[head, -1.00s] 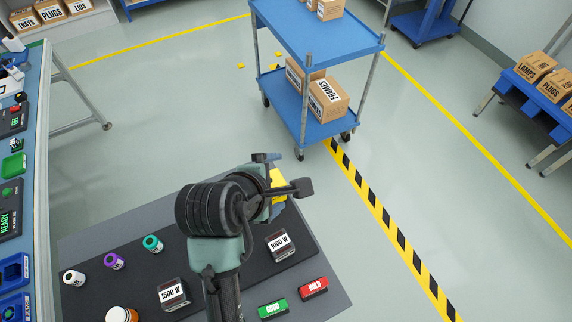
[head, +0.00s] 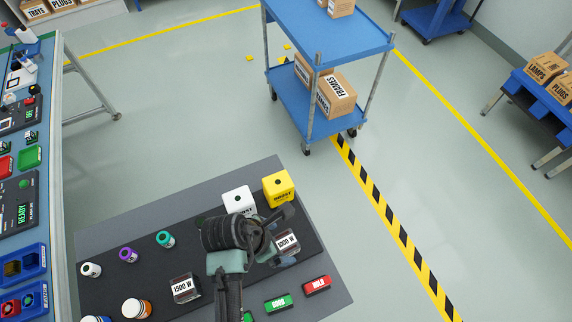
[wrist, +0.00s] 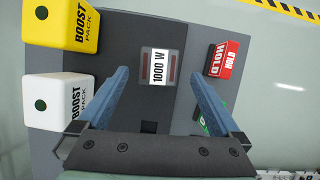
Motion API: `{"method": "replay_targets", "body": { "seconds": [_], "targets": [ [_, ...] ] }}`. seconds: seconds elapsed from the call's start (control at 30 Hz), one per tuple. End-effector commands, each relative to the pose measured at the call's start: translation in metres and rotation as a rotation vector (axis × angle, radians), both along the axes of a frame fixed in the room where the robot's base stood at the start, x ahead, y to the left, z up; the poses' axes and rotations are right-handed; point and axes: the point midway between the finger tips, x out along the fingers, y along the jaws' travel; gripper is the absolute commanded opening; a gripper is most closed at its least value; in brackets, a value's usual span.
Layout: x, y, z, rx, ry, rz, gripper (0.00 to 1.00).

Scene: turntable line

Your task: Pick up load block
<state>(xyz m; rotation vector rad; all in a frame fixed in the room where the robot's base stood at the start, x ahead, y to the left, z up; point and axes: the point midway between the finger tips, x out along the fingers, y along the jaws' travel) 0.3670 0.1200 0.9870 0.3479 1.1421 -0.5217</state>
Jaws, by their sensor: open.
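Two clear-sided blocks with white labels stand on the dark mat (head: 215,272): one marked 1000 W (head: 287,241) and one marked 1500 W (head: 185,288). My gripper (wrist: 161,74) is open and empty in the wrist view. The 1000 W block (wrist: 160,62) appears ahead of the fingertips, centred between the two blue fingers, with no visible contact. In the head view my wrist and gripper partly cover the 1000 W block's surroundings. The 1500 W block lies to the left of my arm and is out of the wrist view.
White (head: 238,200) and yellow (head: 278,188) BOOST PACK cubes stand close behind the 1000 W block. Red HOLD (head: 317,286) and green GOOD (head: 278,303) blocks lie in front. Several small jars, including a purple-topped one (head: 129,256), stand left. A blue cart (head: 330,130) stands beyond the table.

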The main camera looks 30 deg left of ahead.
Motion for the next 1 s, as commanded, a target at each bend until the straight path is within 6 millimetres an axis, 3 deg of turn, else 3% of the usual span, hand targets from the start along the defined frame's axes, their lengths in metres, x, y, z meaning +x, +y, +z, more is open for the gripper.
{"method": "replay_targets", "body": {
  "seconds": [0.33,0.67,1.0],
  "targets": [
    [0.015,-0.009,-0.037,-0.001,0.001,-0.002,1.00],
    [0.016,-0.010,-0.042,0.001,-0.001,-0.001,1.00],
    [0.016,-0.010,-0.042,0.001,-0.001,-0.001,0.39]
  ]
}}
